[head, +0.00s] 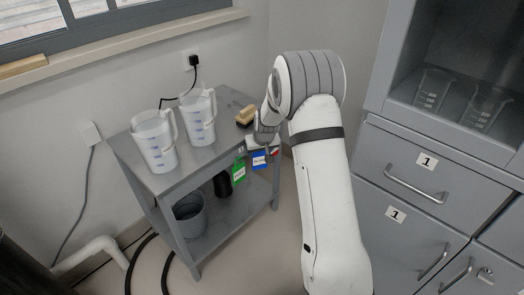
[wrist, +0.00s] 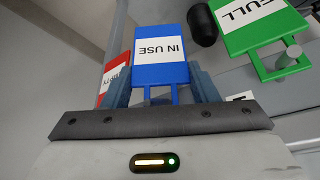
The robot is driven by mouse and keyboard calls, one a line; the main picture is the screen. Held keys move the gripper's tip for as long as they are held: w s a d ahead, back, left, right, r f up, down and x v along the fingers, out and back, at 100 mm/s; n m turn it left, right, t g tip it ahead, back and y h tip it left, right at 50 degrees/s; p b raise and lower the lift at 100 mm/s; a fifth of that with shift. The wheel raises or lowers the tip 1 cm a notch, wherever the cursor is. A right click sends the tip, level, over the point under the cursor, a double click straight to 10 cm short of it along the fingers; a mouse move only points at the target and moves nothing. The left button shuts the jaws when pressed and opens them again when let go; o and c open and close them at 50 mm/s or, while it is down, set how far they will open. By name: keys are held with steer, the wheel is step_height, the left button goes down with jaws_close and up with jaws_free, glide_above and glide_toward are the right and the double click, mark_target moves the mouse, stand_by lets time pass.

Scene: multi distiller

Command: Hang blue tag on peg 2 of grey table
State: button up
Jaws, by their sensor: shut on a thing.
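The blue tag (head: 260,158), marked IN USE, is at the front edge of the grey table (head: 213,172). In the wrist view the blue tag (wrist: 161,70) sits between the two fingers of my gripper (wrist: 162,90), which is shut on its loop end. In the head view my gripper (head: 264,140) is at the table's right front corner. Whether a peg passes through the blue tag's loop is hidden. A green FULL tag (head: 238,172) hangs left of it; in the wrist view a round peg (wrist: 291,50) shows at its loop. Peg 2's number cannot be read.
A red tag (wrist: 115,73) is close beside the blue one, partly behind my finger. Two jugs (head: 155,142) (head: 198,118) and a wooden-topped brush (head: 245,115) stand on the table. A bucket (head: 189,214) and a black cylinder (head: 222,184) are on the lower shelf. Grey cabinets (head: 400,165) stand right.

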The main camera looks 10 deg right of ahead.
steer(key=shift+w+a, duration=0.35)
steer(key=shift+a, duration=0.1)
steer(key=o, duration=1)
steer(key=shift+o, duration=0.6)
steer(key=shift+r, duration=0.2)
steer(key=shift+o, duration=0.8)
steer(key=p+v, duration=0.2)
steer(key=v, duration=0.4)
steer(key=shift+d+r, duration=0.25)
steer(key=shift+r, duration=0.1)
steer(key=s+r+g+p, duration=0.1)
steer(key=s+r+p, duration=0.75)
steer(key=r, duration=0.55)
steer(key=s+r+p, duration=0.7)
steer(key=s+r, duration=0.3)
steer(key=r, duration=0.4)
steer(key=s+d+r+m+g+p, duration=0.1)
steer(key=s+r+p, duration=0.9)
steer(key=s, duration=0.8)
step_height(320, 180, up, 3)
steer(key=shift+s+f+h, duration=0.2)
steer(key=shift+h, duration=0.1)
